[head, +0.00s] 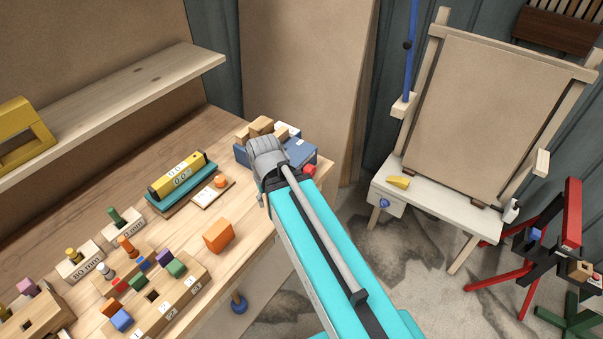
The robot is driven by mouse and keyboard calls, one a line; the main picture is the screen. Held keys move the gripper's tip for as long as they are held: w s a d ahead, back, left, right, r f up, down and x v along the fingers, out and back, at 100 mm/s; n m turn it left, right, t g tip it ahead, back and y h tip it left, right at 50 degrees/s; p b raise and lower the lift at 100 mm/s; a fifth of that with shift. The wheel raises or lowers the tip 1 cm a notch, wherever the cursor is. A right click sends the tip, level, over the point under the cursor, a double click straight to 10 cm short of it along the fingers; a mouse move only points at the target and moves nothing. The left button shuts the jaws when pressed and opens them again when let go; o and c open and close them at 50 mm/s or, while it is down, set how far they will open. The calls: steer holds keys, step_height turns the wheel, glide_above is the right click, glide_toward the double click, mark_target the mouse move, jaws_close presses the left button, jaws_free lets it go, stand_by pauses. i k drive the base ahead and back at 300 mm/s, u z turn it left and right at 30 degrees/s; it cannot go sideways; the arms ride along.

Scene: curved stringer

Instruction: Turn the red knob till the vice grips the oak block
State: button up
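The blue vice (302,154) stands at the far right end of the workbench, partly covered by my arm. Its red knob (310,170) sticks out on the right side, near the bench edge. A light wooden block, likely the oak block (261,126), shows at the top of the vice; I cannot tell whether the jaws touch it. The grey end of my arm, with my gripper (266,152), is in front of or over the vice, left of the knob. The fingertips are hidden or not distinguishable, and no grip on the knob is visible.
On the workbench (215,250) are a yellow level (177,175) on a teal base, an orange cube (218,236), a small board with an orange peg (221,181), and several peg blocks at front left. A shelf (120,100) overhangs behind. An easel (490,120) stands right.

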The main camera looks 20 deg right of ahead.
mark_target(309, 168)
steer(key=u, duration=0.25)
steer(key=k, duration=1.6)
steer(key=z, duration=0.45)
steer(key=i, duration=1)
